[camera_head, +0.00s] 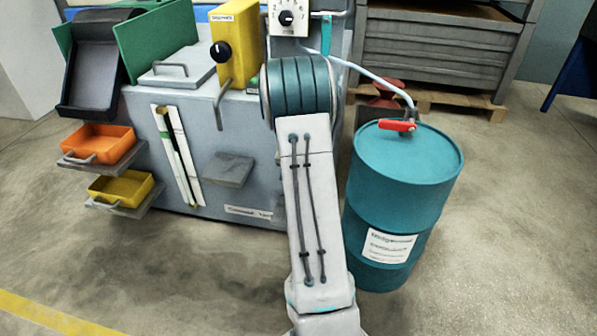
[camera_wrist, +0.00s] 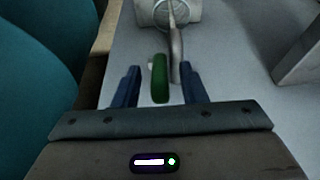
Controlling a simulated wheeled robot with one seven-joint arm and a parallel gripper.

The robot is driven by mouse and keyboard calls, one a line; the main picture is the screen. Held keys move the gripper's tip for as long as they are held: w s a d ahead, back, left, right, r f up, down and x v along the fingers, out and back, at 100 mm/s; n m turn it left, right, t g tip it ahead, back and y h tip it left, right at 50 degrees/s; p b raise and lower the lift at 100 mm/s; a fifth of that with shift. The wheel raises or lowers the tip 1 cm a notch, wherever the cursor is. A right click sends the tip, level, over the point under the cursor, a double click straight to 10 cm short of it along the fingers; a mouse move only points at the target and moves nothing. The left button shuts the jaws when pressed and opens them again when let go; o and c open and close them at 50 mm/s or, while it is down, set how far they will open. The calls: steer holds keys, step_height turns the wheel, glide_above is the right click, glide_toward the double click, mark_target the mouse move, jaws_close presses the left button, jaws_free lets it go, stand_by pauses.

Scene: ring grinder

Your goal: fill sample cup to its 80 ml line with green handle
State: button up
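The green handle (camera_wrist: 159,78) shows in the wrist view as an upright, rounded grip beside a thin grey pipe or lever (camera_wrist: 175,45). My gripper (camera_wrist: 158,88) has two dark blue fingers, spread apart, one on each side of the handle. Gaps show between the fingers and the handle, more clearly on the left. In the head view my arm hides the gripper and the handle. I cannot make out the sample cup or its 80 ml line in either view.
A pale fitting with a round ring (camera_wrist: 172,12) lies beyond the handle. A grey block (camera_wrist: 300,52) stands at right. In the head view a teal drum (camera_head: 397,200) with a red lever (camera_head: 397,125) stands right of my arm, close to the grey machine (camera_head: 225,120). Open floor lies in front.

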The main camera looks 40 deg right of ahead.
steer(key=p+v, duration=0.4)
steer(key=v, duration=0.8)
steer(key=shift+r, duration=0.3)
steer(key=shift+s, duration=0.1)
